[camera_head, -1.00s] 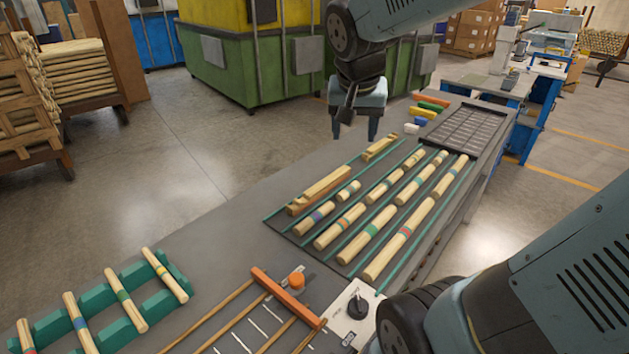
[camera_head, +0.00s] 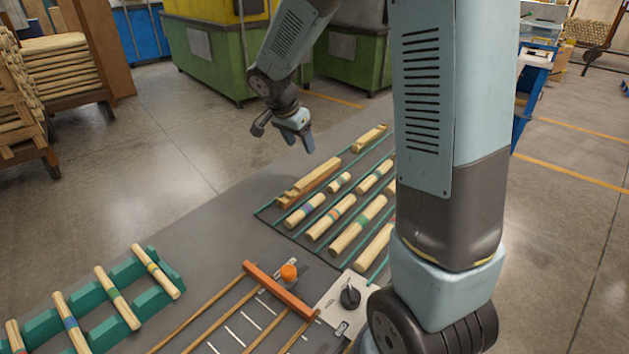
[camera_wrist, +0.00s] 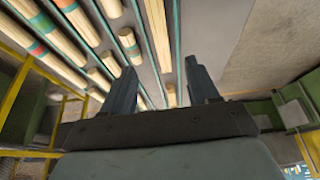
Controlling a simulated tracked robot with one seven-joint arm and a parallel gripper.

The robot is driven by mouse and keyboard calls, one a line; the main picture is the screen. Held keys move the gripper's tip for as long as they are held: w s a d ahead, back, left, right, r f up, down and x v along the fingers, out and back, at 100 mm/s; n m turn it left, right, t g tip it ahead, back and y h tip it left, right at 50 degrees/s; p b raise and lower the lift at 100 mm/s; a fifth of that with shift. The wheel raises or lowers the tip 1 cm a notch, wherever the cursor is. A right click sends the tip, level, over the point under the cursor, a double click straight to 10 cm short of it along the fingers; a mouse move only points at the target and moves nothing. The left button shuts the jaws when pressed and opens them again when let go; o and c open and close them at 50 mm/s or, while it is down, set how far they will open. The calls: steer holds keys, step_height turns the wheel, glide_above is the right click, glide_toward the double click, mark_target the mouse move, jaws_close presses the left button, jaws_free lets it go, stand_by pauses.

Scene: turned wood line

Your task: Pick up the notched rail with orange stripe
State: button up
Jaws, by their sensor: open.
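A long pale notched rail (camera_head: 310,183) with an orange-brown strip along its near side lies at the left edge of the rack on the bench. A shorter notched rail (camera_head: 370,137) lies behind it in the same row. My gripper (camera_head: 299,143) hangs open and empty above the bench, behind and left of the long rail, apart from it. In the wrist view my open fingers (camera_wrist: 160,72) point towards the rack. A long pale wooden piece (camera_wrist: 157,32) lies beyond the gap between them; I cannot tell there whether it has a stripe.
Striped dowels (camera_head: 358,225) lie in rows between green dividers right of the rails. Green cradles (camera_head: 95,297) with several dowels stand at the front left. My arm hides the rack's right side.

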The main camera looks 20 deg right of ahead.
mark_target(312, 175)
steer(key=x, duration=1.4)
steer(key=shift+w+f, duration=0.1)
steer(key=shift+f, duration=0.05)
steer(key=shift+c, duration=0.2)
jaws_close()
